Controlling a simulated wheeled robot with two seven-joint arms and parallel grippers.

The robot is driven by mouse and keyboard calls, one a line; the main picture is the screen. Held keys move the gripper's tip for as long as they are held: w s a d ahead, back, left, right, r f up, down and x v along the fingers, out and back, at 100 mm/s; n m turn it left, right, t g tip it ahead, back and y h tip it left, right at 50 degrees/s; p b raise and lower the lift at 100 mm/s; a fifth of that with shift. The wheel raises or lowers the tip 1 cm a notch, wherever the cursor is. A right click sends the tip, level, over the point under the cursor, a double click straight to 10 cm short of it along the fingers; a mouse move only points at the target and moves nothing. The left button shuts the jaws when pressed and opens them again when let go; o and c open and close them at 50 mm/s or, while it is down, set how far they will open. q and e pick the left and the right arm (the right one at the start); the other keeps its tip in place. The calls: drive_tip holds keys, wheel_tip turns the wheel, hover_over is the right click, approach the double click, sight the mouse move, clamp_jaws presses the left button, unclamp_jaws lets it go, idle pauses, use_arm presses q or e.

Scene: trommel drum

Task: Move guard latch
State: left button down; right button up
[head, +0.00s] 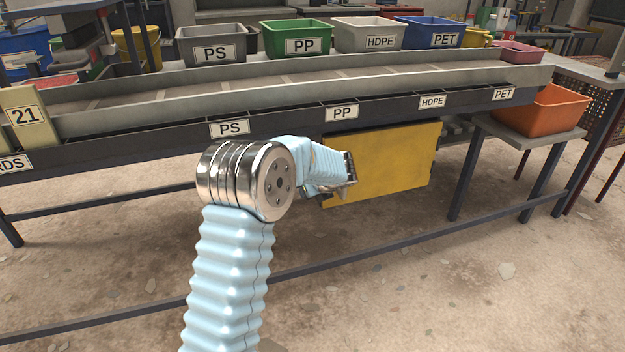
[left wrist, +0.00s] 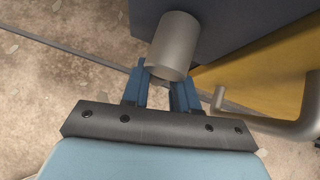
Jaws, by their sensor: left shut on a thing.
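The yellow guard panel (head: 385,160) hangs below the front of the sorting conveyor, under the PP and HDPE labels. My left gripper (head: 349,170) is at its left part, in front of it. In the left wrist view my left gripper (left wrist: 162,88) has its blue fingers at the lower end of a grey cylindrical knob (left wrist: 175,45), which looks like the latch grip. It is shut on this knob. The guard also shows there as a yellow face (left wrist: 260,68). The latch is too small to make out in the head view. My right gripper is in neither view.
A bent grey metal handle (left wrist: 268,122) stands close to the right of my left gripper. Labelled bins, among them the green PP bin (head: 298,38), line the conveyor's back. An orange bin (head: 540,112) is at the right. The floor in front is open.

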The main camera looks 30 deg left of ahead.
use_arm(q)
drive_tip(key=shift+s+a+p, duration=0.1)
drive_tip(key=shift+p, duration=0.2)
drive_tip(key=shift+g, duration=0.3)
drive_tip(key=c, duration=0.9)
unclamp_jaws()
drive_tip(key=shift+f, duration=0.1)
drive_tip(key=v, duration=1.3)
drive_tip(key=shift+s+d, duration=0.15)
drive_tip(key=shift+d, duration=0.25)
